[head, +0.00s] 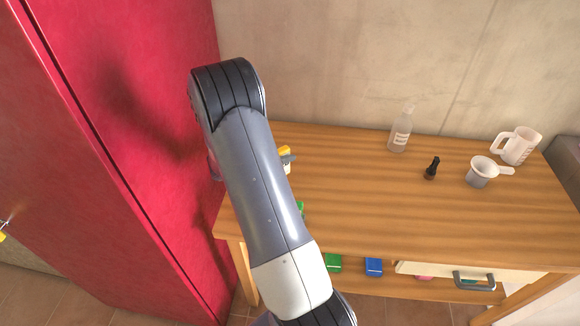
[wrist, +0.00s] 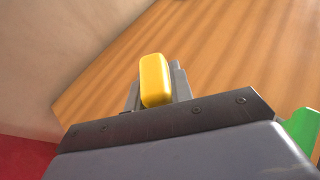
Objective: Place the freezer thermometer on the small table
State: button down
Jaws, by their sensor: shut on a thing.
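A yellow, rounded block-like thing (wrist: 155,80), which I take to be the freezer thermometer, is held in my gripper (wrist: 158,88). In the head view its yellow top (head: 284,150) shows just past my arm, with a pale part below it. My gripper (head: 288,158) is shut on it over the left end of the wooden small table (head: 345,185). My arm hides much of the gripper, and I cannot tell whether the thing touches the tabletop.
A clear bottle (head: 400,132), a small dark bottle (head: 431,170), a grey-white pot (head: 480,172) and a white jug (head: 520,147) stand on the table's right half. The middle is bare. A red cabinet (head: 110,130) rises at left. A drawer (head: 470,278) and coloured boxes (head: 374,267) are below.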

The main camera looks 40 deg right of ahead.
jog(key=shift+f, duration=2.65)
jog(key=shift+f, duration=0.2)
jog(key=c, duration=1.3)
grip_release()
jog(key=shift+o, duration=0.2)
jog(key=shift+r, duration=0.1)
jog(key=shift+r+p, duration=0.15)
jog(key=shift+p, duration=0.2)
jog(key=b+v, duration=0.2)
jog(key=v, duration=1)
